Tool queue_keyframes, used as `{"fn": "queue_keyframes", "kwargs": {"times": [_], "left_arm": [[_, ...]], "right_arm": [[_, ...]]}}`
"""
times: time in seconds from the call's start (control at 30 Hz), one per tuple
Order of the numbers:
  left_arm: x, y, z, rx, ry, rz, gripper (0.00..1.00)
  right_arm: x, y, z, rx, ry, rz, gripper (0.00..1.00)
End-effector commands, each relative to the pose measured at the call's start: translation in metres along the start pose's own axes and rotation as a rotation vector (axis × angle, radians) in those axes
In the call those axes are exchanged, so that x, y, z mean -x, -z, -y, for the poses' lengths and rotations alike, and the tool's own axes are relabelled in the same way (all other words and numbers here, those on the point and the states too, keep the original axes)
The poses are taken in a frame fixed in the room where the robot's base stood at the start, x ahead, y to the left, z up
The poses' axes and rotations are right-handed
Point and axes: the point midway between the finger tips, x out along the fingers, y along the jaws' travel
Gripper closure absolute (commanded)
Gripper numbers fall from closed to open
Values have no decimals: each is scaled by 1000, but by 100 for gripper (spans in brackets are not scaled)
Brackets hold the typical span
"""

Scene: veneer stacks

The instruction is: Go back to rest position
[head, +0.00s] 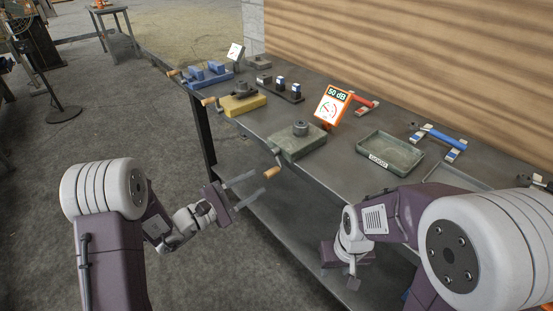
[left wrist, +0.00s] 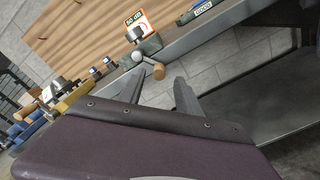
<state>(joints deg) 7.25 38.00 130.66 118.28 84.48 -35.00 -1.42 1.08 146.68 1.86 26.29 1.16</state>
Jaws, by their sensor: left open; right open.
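My left gripper (head: 252,189) is open and empty. It hangs in the air in front of the bench's near edge, beside the wooden-handled crank (head: 275,162) of a grey-green block. In the left wrist view the open fingers (left wrist: 158,98) show with the crank's round wooden knob (left wrist: 158,72) beyond them; no contact is clear. My right gripper (head: 351,280) is low at the bench's front side, pointing down, with nothing visible in it. Its fingers are small and partly hidden by its own wrist.
The bench (head: 352,170) carries the grey-green block (head: 298,145), an orange 50 dB gauge (head: 331,106), a GOOD tray (head: 390,153), a yellow block (head: 241,104) and blue fixtures (head: 208,76). Crank handles stick out past the front edge.

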Motion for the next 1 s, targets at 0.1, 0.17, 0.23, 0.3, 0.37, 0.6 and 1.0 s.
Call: {"fn": "queue_keyframes", "kwargs": {"times": [0.1, 0.17, 0.23, 0.3, 0.37, 0.6, 1.0], "left_arm": [[12, 1, 0, 0, -3, -1, 59], [15, 0, 0, 0, -2, 0, 59], [16, 0, 0, 0, -1, 1, 59], [16, -1, 0, 0, 0, 1, 59], [16, -1, 0, 0, 0, 1, 59], [15, -2, 1, -1, 3, 5, 59], [78, -126, 144, -407, 798, 255, 59]], "right_arm": [[-3, 0, 0, 0, 0, 0, 58], [-3, 0, 0, 0, 0, 0, 58], [-3, 0, 0, 0, 0, 0, 58], [-3, 0, 0, 0, 0, 0, 58], [-3, 0, 0, 0, 0, 0, 58], [-3, 0, 0, 0, 0, 0, 58], [-3, 0, 0, 0, 0, 0, 58]]}}
